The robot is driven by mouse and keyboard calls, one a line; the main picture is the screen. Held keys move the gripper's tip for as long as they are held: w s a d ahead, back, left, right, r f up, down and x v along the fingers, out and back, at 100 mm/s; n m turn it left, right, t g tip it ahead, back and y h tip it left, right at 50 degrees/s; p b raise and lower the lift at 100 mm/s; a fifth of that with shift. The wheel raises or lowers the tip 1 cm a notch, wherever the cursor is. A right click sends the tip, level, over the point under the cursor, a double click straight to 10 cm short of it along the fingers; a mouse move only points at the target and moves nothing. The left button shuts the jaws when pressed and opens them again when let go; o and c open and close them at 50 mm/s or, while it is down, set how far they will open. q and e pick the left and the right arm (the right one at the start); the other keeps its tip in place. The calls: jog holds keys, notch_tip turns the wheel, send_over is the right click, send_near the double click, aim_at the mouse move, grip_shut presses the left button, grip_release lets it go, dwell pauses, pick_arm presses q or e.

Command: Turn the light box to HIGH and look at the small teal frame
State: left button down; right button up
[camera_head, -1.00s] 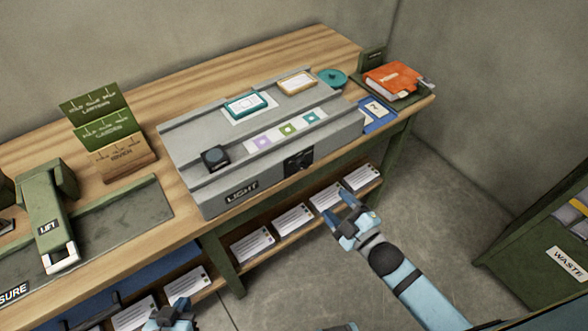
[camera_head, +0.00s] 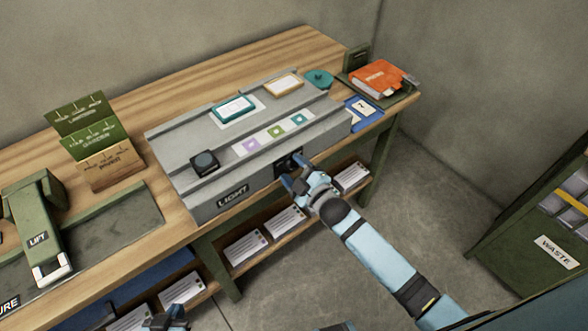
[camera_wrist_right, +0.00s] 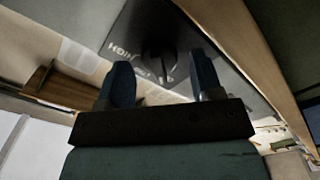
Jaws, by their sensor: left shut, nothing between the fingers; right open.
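The grey light box (camera_head: 215,200) sits on the wooden bench with a "LIGHT" label on its front. Its dark knob panel (camera_head: 288,161) is on the front face, partly behind my right gripper. In the right wrist view the knob (camera_wrist_right: 158,52) shows on the dark plate, with "HIGH" lettering to its left. My right gripper (camera_head: 297,179) is open, with its fingers pointing at the knob; it also shows in the right wrist view (camera_wrist_right: 165,82), apart from the knob or nearly at it. The small teal frame (camera_head: 234,108) lies on a white sheet on top of the box. My left gripper (camera_head: 168,320) is shut and empty at the bottom edge.
A black square block (camera_head: 205,162) and a strip of coloured frames (camera_head: 273,133) lie on the box. Paper stacks fill the shelf below.

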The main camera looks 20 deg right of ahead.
jog(key=c, duration=0.9)
